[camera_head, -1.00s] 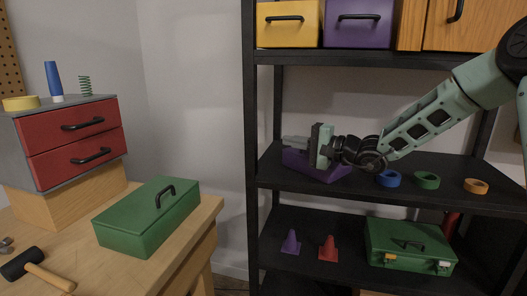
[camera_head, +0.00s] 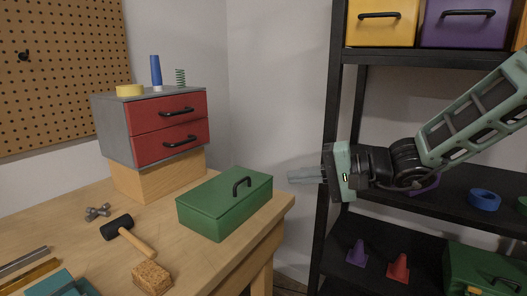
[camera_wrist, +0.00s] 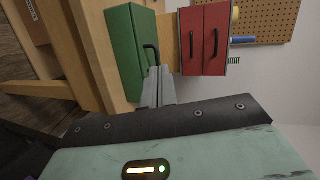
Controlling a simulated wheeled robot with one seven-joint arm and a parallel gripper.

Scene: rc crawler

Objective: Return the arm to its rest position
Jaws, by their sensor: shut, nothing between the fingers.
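My gripper (camera_head: 303,176) is stretched out to the left from my pale green arm, in front of the black shelf's left post. Its fingers are together with nothing between them. In the wrist view the shut fingers (camera_wrist: 159,88) point toward the green box's handle, but in the head view they are clear of the box, in the air to its right. The green box (camera_head: 212,213) has a closed lid and a black handle and sits on the wooden bench (camera_head: 180,262).
A red two-drawer cabinet (camera_head: 168,127) stands on a wooden block at the bench's back. The black shelf (camera_head: 331,110) holds boxes, tape rolls, cones and a green case. A gap separates bench and shelf.

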